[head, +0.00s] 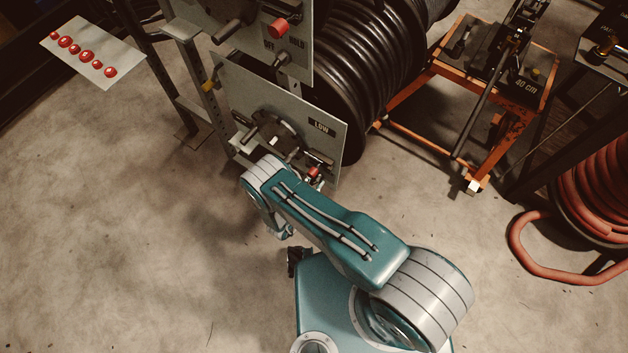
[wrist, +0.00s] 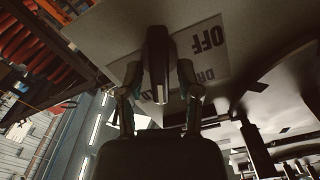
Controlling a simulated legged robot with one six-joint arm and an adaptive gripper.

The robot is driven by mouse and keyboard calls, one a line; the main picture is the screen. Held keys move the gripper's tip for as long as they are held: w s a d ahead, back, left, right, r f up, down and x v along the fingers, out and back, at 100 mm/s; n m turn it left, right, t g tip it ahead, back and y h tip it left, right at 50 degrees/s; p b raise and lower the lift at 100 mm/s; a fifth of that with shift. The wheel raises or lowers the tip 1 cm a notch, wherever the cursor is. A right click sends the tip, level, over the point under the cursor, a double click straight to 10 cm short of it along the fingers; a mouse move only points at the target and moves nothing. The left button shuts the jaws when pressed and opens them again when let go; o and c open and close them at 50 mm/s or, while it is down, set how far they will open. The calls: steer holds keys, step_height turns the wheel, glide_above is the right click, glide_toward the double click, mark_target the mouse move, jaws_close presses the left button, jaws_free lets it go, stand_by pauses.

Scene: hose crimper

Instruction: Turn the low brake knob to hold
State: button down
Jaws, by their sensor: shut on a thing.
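The low brake panel (head: 335,150), a pale plate with a LOW label (head: 321,128), stands below the upper panel in the head view. My gripper (head: 272,135) is at the panel's face, small and partly covered by my wrist. In the wrist view my gripper (wrist: 158,78) has its two fingers closed on either side of the dark bar-shaped low brake knob (wrist: 158,50). Behind it is a pale label (wrist: 215,65) with OFF at the right, seen inverted. Other lettering is partly covered by the fingers. The pointing of the knob is hard to read.
An upper panel (head: 302,62) with a red knob (head: 280,27) overhangs the low one. A black hose reel (head: 362,70) is behind. An orange cart (head: 500,125) and red hose coil (head: 595,190) stand right. The floor at left is clear.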

steer(key=shift+w+m, duration=0.1)
steer(key=shift+m, duration=0.5)
steer(key=c, duration=0.7)
jaws_free()
steer(key=shift+o, duration=0.4)
steer(key=shift+w+d+f, duration=0.1)
steer(key=shift+d, duration=0.05)
steer(key=v, duration=1.2)
